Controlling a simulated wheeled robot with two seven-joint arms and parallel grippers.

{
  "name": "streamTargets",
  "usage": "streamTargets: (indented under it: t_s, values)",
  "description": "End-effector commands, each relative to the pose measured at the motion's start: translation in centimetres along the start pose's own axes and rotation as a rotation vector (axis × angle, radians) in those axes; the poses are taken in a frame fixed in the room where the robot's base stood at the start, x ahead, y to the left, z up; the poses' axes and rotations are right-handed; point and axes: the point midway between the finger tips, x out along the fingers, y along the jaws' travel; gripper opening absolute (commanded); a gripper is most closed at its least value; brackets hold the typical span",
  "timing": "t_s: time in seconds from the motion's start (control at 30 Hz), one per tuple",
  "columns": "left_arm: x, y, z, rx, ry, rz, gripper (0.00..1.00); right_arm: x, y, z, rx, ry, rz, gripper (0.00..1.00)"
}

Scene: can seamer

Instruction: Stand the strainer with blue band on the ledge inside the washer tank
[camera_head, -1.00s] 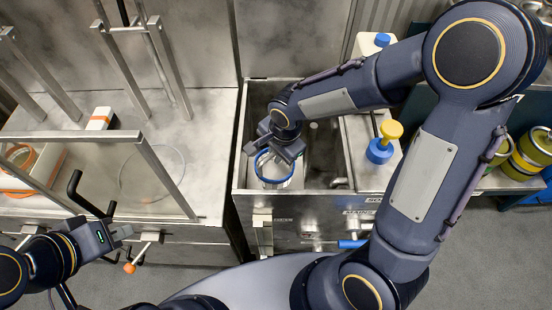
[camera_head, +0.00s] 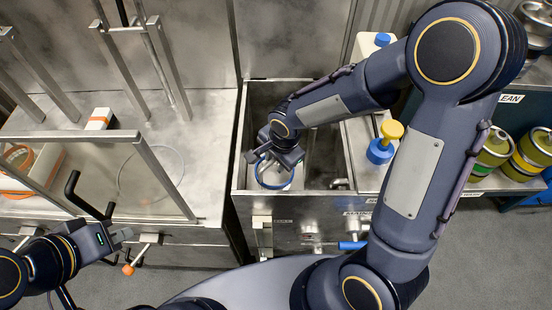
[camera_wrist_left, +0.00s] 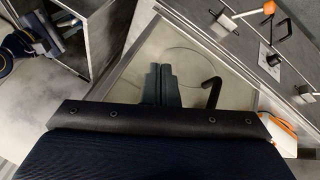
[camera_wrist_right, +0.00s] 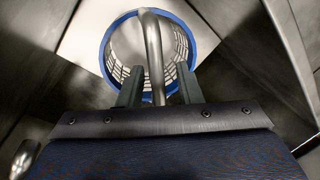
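My right gripper (camera_head: 268,157) is down in the tank at the strainer. Its fingers (camera_wrist_right: 158,88) are apart, with a curved metal tube between them and visible gaps on both sides. The strainer's base and its contact with the ledge are hidden. My left gripper (camera_head: 124,233) is empty and shut, its fingers (camera_wrist_left: 159,85) together, outside the left cabinet.
A yellow-topped blue bottle (camera_head: 380,150) stands right of the tank. The steel cabinet on the left holds an orange-and-white box (camera_head: 100,118) behind a frame (camera_head: 80,136). Kegs (camera_head: 535,150) stand on the right. A blue-handled valve (camera_head: 352,245) is on the tank front.

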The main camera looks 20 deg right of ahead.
Motion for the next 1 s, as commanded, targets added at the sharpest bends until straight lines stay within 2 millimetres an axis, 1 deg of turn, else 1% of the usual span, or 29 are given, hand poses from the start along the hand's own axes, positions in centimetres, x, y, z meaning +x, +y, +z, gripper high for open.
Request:
streamTargets:
  t_s: [0.1,0.17,0.27,0.5,0.63,0.8,1.0]
  values:
    - [-0.5,0.2,-0.3,0.000,0.000,0.000,0.00,-0.5,-0.1,0.0,0.000,0.000,0.000,0.32]
    - [-0.4,0.2,-0.2,0.000,0.000,0.000,0.00,-1.1,-0.2,0.0,0.001,0.001,-0.005,0.32]
    - [-0.6,0.3,-0.3,0.000,0.000,0.000,0.00,-3.0,-0.2,-0.1,0.001,0.002,-0.007,0.32]
    - [-1.2,0.5,-0.6,0.000,0.000,0.000,0.00,-8.2,-0.2,0.0,0.000,0.001,-0.007,0.32]
    - [-1.4,0.6,-0.7,0.000,0.000,0.000,0.00,-10.4,-0.2,0.0,0.001,0.001,-0.006,0.32]
    - [-1.5,0.7,-0.7,0.000,0.000,0.000,0.00,-12.0,-0.1,0.0,0.000,0.000,-0.002,0.32]
    - [-1.5,0.7,-0.7,0.000,0.000,0.000,0.00,-12.6,0.3,-0.2,-0.011,-0.003,-0.006,0.32]
